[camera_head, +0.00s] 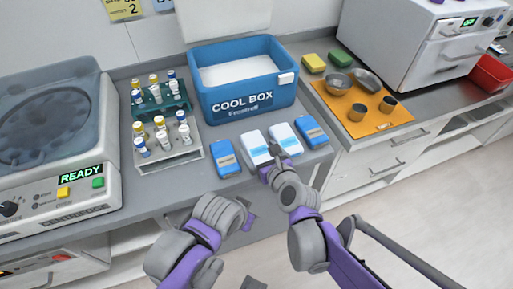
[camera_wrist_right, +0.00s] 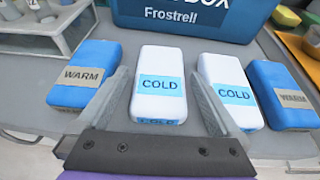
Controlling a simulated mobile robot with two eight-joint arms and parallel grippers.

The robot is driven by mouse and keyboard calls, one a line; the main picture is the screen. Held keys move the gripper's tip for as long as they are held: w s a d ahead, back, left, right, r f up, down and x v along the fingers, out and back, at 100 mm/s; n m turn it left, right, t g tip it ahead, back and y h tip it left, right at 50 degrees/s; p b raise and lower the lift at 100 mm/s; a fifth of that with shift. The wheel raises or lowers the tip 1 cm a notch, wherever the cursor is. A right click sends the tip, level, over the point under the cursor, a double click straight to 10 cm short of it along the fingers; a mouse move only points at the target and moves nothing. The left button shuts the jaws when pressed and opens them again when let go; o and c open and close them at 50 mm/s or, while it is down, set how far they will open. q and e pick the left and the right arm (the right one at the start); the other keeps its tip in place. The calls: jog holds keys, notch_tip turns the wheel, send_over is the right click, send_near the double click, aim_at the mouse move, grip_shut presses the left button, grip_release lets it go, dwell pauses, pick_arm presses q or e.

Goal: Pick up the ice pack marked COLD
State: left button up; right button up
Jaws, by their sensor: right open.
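Two white ice packs with light-blue COLD labels lie side by side on the grey counter. The left COLD pack (camera_wrist_right: 160,70) is framed between the fingers of my right gripper (camera_wrist_right: 160,78) in the wrist view; it also shows in the head view (camera_head: 254,145). The right COLD pack (camera_wrist_right: 228,75) lies just outside the right finger, and in the head view (camera_head: 286,138) it is partly behind the gripper. My right gripper is open and empty, at the packs' near ends. My left gripper (camera_head: 245,214) is low in front of the counter; its jaws are unclear.
Blue WARM packs flank the white ones, left (camera_wrist_right: 85,75) and right (camera_wrist_right: 285,95). The blue cool box (camera_head: 245,95) stands behind them. A tube rack (camera_head: 165,150) is left, by the centrifuge (camera_head: 50,150). An orange tray (camera_head: 385,122) with metal bowls and cups is right.

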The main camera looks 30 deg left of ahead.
jog(key=shift+x, duration=1.05)
jog(key=c, duration=1.4)
jog(key=shift+r, duration=0.1)
